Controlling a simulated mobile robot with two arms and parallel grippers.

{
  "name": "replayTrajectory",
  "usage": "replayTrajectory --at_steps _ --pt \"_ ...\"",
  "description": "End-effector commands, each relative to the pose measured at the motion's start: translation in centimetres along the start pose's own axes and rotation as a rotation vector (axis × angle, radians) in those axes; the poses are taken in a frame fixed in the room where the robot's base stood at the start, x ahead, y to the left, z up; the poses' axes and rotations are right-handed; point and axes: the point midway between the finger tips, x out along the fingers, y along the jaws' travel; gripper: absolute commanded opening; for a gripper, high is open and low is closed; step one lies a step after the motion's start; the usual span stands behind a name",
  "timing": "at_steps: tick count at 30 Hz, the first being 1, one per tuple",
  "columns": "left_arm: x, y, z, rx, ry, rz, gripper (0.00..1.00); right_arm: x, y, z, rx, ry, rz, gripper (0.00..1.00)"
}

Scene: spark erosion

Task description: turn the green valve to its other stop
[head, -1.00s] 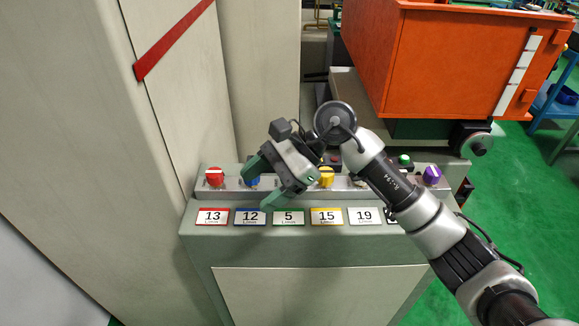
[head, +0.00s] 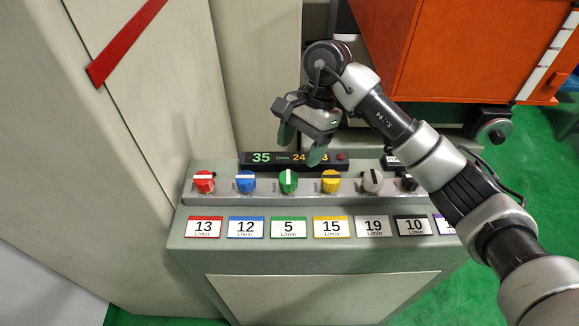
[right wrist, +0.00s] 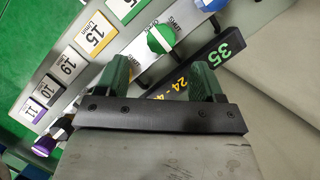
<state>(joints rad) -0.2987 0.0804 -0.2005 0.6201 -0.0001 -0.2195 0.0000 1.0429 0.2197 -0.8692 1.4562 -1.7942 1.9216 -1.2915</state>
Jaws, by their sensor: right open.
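The green valve (head: 288,181) is a round knob with a white bar, third from the left in the row on the panel. In the head view its bar points roughly up and down the picture. It also shows in the right wrist view (right wrist: 160,38), just beyond the fingertips, with small OPEN and SHUT lettering near it. Below it is a green-framed label (head: 288,227) reading 5. My right gripper (head: 302,147) is open and empty, above and behind the valve and apart from it. Its green fingers show in the wrist view (right wrist: 160,78). My left gripper is out of view.
Red (head: 204,182), blue (head: 245,182), yellow (head: 331,182) and grey (head: 372,181) knobs share the row. A dark display (head: 262,160) behind them reads 35, then 24 and a partly hidden number. A tall cabinet (head: 150,150) stands left; an orange housing (head: 470,50) is back right.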

Motion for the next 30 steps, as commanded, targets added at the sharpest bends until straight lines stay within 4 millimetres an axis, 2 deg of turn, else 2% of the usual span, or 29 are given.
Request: replayTrajectory --at_steps 2,5,12,17,23,24,30 --pt "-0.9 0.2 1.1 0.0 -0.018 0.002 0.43 1.5 0.0 0.2 -0.001 -0.004 0.003 0.68" --pt "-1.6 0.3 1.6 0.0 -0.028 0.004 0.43 3.4 0.0 0.3 0.0 -0.006 0.002 0.68" --pt "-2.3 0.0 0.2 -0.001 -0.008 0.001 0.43 6.6 0.0 0.1 0.0 -0.004 0.0 0.68" --pt "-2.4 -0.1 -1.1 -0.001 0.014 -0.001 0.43 7.3 -0.1 0.1 -0.001 -0.001 -0.002 0.68" --pt "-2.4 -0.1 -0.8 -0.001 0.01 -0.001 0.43 7.4 -0.1 0.1 -0.001 -0.001 -0.002 0.68" --pt "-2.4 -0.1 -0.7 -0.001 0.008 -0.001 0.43 7.4 -0.1 0.1 -0.001 -0.001 -0.002 0.66" --pt "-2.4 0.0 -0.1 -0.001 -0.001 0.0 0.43 7.4 0.0 0.1 -0.001 -0.001 -0.002 0.35"
